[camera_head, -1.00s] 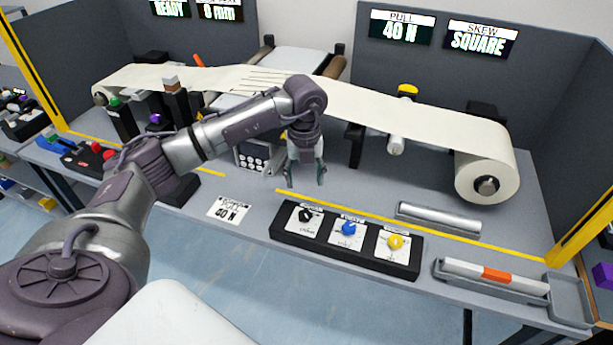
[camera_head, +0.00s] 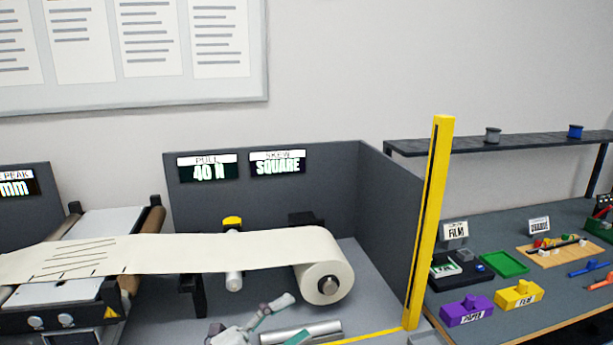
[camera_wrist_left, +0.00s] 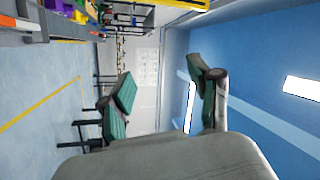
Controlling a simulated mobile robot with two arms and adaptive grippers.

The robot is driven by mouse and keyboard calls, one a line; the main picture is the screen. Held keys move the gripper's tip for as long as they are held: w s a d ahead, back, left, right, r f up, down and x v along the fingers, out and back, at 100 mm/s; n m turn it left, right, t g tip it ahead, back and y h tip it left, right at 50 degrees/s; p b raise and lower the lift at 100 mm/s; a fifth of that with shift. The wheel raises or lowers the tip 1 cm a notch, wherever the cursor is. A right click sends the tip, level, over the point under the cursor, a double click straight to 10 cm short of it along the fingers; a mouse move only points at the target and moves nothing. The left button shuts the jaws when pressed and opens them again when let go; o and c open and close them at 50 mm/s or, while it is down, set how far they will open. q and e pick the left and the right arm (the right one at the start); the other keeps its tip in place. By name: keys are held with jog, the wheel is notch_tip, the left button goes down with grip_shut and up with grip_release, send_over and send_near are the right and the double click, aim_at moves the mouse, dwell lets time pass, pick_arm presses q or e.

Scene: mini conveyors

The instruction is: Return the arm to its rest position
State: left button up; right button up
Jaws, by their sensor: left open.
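My left gripper (camera_head: 290,319) shows at the bottom edge of the head view, in front of the conveyor bench. Its arm is mostly out of the picture. In the left wrist view its two green-padded fingers (camera_wrist_left: 165,95) stand wide apart with nothing between them. That view is turned on its side and shows floor, a bright blue surface and distant benches. My right gripper is in neither view.
The paper web (camera_head: 190,254) runs to a roll (camera_head: 334,284) behind the gripper. A metal roller (camera_head: 290,334) lies close by it. A yellow post (camera_head: 430,220) stands to the right. Beyond it a side bench holds a purple block (camera_head: 466,312), a yellow block (camera_head: 518,294) and a green tray (camera_head: 504,263).

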pick_arm(q)
jog(key=w+a+f+n+t+y, duration=0.25)
jog(key=a+n+t+y, duration=0.8)
jog(key=n, duration=0.55)
jog(key=s+a+f+n+g+y, duration=0.55)
jog(key=a+f+y, duration=0.2)
jog(key=f, duration=0.25)
jog(key=s+f+n+g, duration=0.1)
jog(key=s+f+g, duration=0.55)
jog(key=s, duration=0.35)
jog(key=s+f+n+g, duration=0.1)
jog(key=s+f+g, duration=0.5)
jog(key=s, duration=0.5)
notch_tip(320, 180, down, 28)
jog(key=s, duration=0.3)
jog(key=s+a+f+g, duration=0.1)
jog(key=s+f, duration=0.6)
jog(key=f, duration=0.4)
jog(key=shift+s+m+g+h, duration=0.3)
jog(key=shift+s+m+g, duration=0.05)
jog(key=shift+s+m, duration=0.1)
jog(key=s+f, duration=0.1)
jog(key=s, duration=0.1)
jog(key=s+a+f, duration=0.1)
jog(key=s, duration=0.2)
jog(key=s+f, duration=0.2)
jog(key=shift+s+a+f, duration=0.1)
jog(key=shift+s+a, duration=0.2)
jog(key=shift+s, duration=0.05)
jog(key=shift+c, duration=0.3)
